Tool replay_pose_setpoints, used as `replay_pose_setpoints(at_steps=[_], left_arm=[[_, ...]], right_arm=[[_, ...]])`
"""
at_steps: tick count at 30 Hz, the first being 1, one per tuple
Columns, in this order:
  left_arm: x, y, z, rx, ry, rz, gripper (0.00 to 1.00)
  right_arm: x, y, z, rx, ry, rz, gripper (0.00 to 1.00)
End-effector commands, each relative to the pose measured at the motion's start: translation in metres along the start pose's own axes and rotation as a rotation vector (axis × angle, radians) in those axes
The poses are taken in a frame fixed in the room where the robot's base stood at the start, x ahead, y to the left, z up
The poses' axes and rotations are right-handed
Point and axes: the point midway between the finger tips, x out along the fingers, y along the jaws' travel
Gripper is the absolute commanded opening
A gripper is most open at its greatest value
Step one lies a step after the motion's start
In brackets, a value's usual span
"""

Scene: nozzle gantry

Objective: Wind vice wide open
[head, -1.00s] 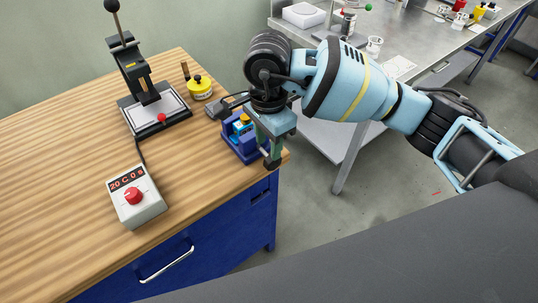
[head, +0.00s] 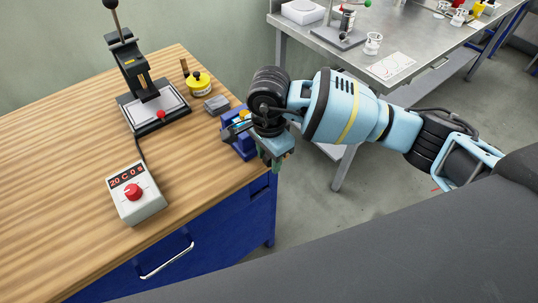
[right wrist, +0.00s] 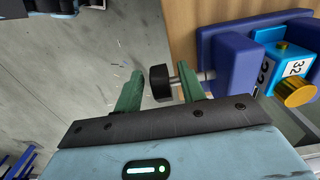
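The blue vice (head: 229,142) sits at the right corner of the wooden bench, partly hidden by my right wrist. In the right wrist view its blue jaws (right wrist: 243,72) stand beside a light-blue block marked 32 (right wrist: 281,52) with a brass cylinder (right wrist: 298,92). The vice's black knob (right wrist: 160,83) on a short metal shaft points left. My right gripper (head: 279,163) is beside the vice at the bench edge. Its green fingers (right wrist: 158,88) are apart, with the knob between them and a small gap visible at the left finger. My left gripper is not in view.
A grey block (head: 217,105) and a yellow pot (head: 199,84) lie behind the vice. A black press (head: 150,100) and a control box with a red knob (head: 136,196) stand farther left. A metal table (head: 400,62) stands behind my right arm.

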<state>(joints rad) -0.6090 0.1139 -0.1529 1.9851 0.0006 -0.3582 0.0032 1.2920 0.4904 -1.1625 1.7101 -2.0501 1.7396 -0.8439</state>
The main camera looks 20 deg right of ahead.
Motion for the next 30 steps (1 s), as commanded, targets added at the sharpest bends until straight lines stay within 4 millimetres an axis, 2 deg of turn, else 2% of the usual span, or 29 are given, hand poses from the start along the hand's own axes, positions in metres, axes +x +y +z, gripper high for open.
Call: replay_pose_setpoints(at_steps=[7,15,17,30], left_arm=[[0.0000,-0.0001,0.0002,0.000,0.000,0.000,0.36],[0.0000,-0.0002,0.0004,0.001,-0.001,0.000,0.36],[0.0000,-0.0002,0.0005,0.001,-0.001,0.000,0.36],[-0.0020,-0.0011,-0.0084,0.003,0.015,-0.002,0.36]], right_arm=[[0.0011,0.0000,0.0001,0.000,0.000,0.000,0.40],[0.0010,0.0000,0.0001,0.000,0.000,0.000,0.06],[0.0009,0.0000,0.0001,0.000,0.000,0.000,0.00],[0.0017,0.0000,0.0020,-0.002,0.136,0.000,0.00]])
